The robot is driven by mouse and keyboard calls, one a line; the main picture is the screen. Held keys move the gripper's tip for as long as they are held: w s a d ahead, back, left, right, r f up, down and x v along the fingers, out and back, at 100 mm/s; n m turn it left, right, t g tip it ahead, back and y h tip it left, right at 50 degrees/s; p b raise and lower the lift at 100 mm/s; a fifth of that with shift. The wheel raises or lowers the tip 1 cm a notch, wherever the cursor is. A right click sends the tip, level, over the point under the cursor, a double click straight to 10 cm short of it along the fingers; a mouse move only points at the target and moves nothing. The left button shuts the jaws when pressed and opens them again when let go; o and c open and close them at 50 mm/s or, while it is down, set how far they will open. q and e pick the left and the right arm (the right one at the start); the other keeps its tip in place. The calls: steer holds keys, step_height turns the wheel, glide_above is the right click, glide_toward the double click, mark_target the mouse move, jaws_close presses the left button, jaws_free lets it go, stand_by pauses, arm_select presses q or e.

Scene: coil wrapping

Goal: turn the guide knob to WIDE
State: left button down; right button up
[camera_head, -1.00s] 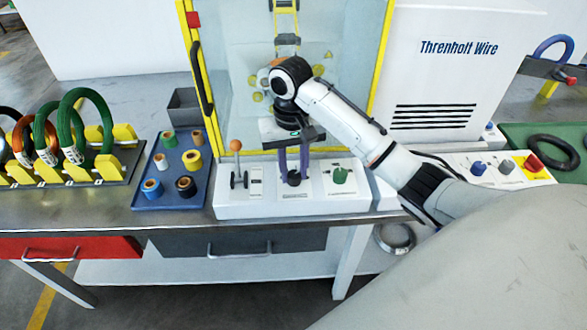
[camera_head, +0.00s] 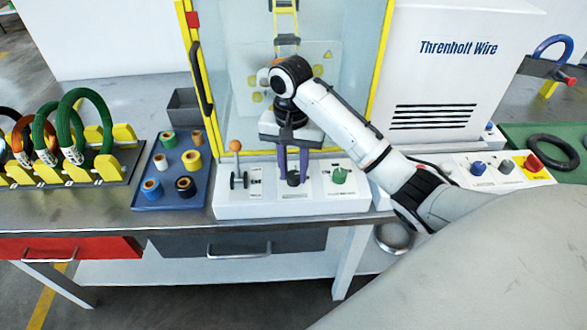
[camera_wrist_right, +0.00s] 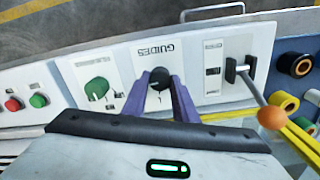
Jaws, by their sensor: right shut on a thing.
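The guide knob (camera_head: 293,179) is a small black knob on the middle plate of the white control panel. In the right wrist view the black knob (camera_wrist_right: 159,78) sits under the upside-down word GUIDES, with a pale pointer mark on it. My right gripper (camera_head: 293,172) reaches down to it with purple fingers. In the right wrist view the right gripper's fingers (camera_wrist_right: 160,88) are on both sides of the knob, shut on it. The setting it points to is too small to read. My left gripper is not in view.
A green knob (camera_head: 339,175) is on the plate to the right. A lever with an orange ball (camera_head: 235,146) stands to the left. A blue tray (camera_head: 157,195) of small spools and a rack of coils (camera_head: 110,176) lie further left. A clear guard (camera_head: 230,100) stands behind.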

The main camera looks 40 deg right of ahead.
mark_target(293, 174)
steer(key=shift+r, duration=0.1)
steer(key=o, duration=1.1)
steer(key=shift+c, duration=0.2)
steer(key=shift+w+r, duration=0.15)
steer(key=shift+r, duration=0.35)
step_height(293, 174, up, 9)
steer(key=shift+r, duration=0.1)
